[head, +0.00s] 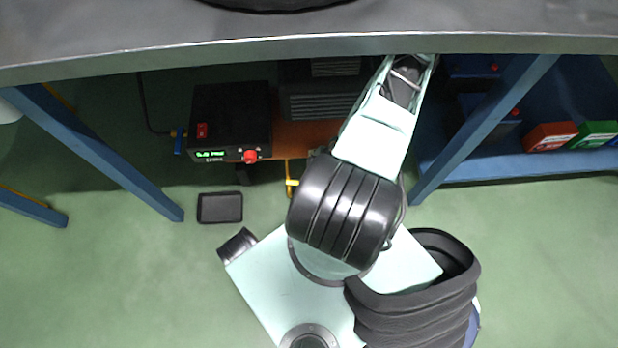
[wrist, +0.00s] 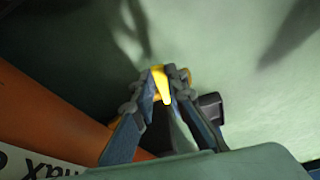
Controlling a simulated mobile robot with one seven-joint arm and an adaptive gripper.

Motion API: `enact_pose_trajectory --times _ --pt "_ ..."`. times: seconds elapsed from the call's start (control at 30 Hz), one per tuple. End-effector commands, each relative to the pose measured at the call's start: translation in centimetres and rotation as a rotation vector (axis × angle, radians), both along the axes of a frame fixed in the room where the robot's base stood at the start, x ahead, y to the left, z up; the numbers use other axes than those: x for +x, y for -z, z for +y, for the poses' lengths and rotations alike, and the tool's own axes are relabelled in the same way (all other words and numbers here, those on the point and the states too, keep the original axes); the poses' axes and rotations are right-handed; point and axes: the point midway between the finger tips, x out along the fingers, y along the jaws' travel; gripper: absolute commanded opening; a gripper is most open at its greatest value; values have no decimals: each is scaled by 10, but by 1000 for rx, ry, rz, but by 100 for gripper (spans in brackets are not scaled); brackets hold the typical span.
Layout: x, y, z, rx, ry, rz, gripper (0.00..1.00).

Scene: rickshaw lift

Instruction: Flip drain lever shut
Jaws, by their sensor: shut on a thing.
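In the wrist view my gripper (wrist: 164,82) has its two fingers closed around a small yellow lever (wrist: 160,86). The lever's bright end shows between the fingertips, beside the orange tank (wrist: 45,110). The fingers hide the lever's base, so I cannot tell its exact angle. In the head view the orange tank (head: 312,133) lies under the bench, and a yellow fitting (head: 291,183) shows below it. I cannot tell whether this fitting is the same lever. My arm reaches under the bench, and my gripper is hidden there.
A black control box (head: 230,120) with a green display, red knob (head: 250,156) and blue lever (head: 178,141) stands under the bench (head: 300,47). Blue legs (head: 95,145) flank the space. A black tray (head: 220,208) lies on open green floor. Coloured boxes (head: 550,136) sit on the right.

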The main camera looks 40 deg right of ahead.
Motion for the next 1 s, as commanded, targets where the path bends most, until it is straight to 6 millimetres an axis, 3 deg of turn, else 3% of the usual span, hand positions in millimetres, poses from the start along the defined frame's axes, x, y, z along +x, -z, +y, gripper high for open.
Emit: enact_pose_trajectory --times 0.63,0.67,0.8,1.0 --pt "1 0 3 0 -12 0 0" --pt "0 0 3 0 -12 0 16" --pt "0 0 3 0 -12 0 30" --pt "0 0 3 0 -11 0 30"
